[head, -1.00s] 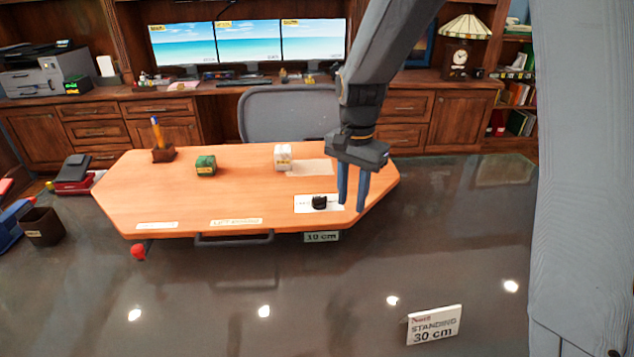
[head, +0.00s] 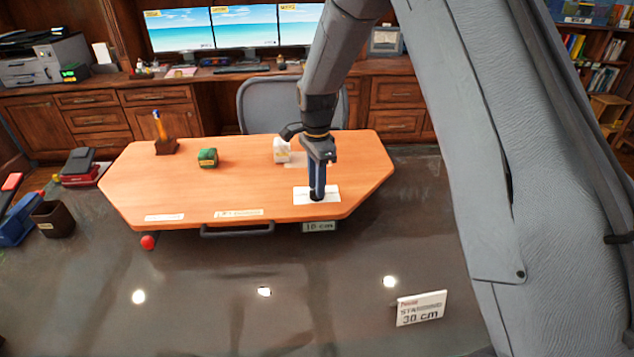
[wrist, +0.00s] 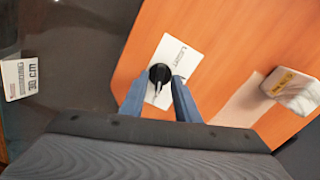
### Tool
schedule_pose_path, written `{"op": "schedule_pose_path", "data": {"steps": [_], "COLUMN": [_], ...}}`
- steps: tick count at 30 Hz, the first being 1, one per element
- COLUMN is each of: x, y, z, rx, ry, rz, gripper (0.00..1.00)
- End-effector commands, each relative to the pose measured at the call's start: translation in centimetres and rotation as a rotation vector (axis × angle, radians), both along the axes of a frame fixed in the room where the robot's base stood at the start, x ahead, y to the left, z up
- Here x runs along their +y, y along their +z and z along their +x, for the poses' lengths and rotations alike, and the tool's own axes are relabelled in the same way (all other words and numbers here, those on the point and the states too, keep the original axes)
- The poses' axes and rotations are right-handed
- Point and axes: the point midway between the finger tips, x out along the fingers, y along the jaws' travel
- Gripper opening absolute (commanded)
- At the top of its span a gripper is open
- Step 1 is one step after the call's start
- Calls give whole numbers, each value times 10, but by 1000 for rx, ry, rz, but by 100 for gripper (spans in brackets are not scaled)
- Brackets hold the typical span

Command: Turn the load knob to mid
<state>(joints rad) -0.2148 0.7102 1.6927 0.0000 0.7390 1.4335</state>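The load knob (wrist: 160,74) is a small round black knob with a pale pointer line, on a white label card (wrist: 181,58) near the front right of the orange desk top. In the head view my gripper (head: 317,195) hangs straight down over the card (head: 332,196), its fingers hiding most of the knob. In the wrist view the two blue fingertips of my gripper (wrist: 161,80) are apart, one on each side of the knob and very near it. I cannot tell whether they touch it. The card's print is too small to read fully.
A "STANDING 30 cm" sign (head: 421,308) is nearer me.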

Motion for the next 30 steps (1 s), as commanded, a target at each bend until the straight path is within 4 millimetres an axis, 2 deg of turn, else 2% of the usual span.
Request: {"op": "schedule_pose_path", "data": {"steps": [3, 11, 16, 17, 30], "x": [0, 0, 0, 0, 0], "y": [-6, -7, -7, -7, -7], "z": [0, 0, 0, 0, 0], "rx": [1, -1, 0, 0, 0], "ry": [0, 0, 1, 1, 68], "rz": [0, 0, 0, 0, 0], "gripper": [29, 29, 2, 0, 0]}}
